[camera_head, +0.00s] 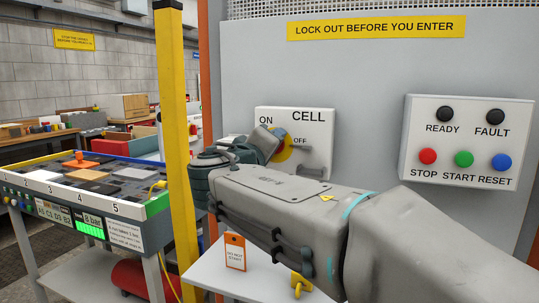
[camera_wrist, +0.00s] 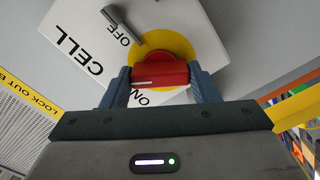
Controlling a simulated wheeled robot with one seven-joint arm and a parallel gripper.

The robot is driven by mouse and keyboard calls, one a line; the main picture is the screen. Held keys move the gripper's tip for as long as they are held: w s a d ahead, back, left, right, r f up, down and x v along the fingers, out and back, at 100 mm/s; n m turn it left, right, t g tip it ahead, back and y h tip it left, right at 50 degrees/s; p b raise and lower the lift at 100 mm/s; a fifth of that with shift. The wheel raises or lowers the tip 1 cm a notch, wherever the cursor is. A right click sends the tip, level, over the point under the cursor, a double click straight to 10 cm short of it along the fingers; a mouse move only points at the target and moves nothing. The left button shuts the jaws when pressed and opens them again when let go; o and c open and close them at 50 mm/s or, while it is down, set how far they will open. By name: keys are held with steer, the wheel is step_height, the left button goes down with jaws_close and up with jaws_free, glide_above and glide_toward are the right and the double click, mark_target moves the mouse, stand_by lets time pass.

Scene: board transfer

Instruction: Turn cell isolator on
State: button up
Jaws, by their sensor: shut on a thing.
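The cell isolator is a white box (camera_head: 296,119) on the grey panel, marked CELL, ON and OFF. Its red handle (camera_wrist: 160,75) sits on a yellow disc (camera_wrist: 187,46), which also shows partly in the head view (camera_head: 284,154). My gripper (camera_wrist: 160,84) is shut on the red handle, one finger at each end of it. A white line on the handle lies toward the left finger, between the ON and OFF labels; I cannot tell its exact setting. In the head view my arm and gripper hide the handle.
A grey lever (camera_head: 311,171) sticks out beside OFF. A button panel (camera_head: 466,142) is to the right. A yellow post (camera_head: 174,120) stands left of my gripper. Below my arm, a white shelf (camera_head: 215,272) holds an orange-and-white tag (camera_head: 235,252) and a yellow item (camera_head: 301,284).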

steer(key=n, duration=0.6)
steer(key=shift+n, duration=0.3)
stand_by(0.4)
steer(key=o, duration=1)
steer(key=v, duration=1.4)
steer(key=shift+w, duration=0.1)
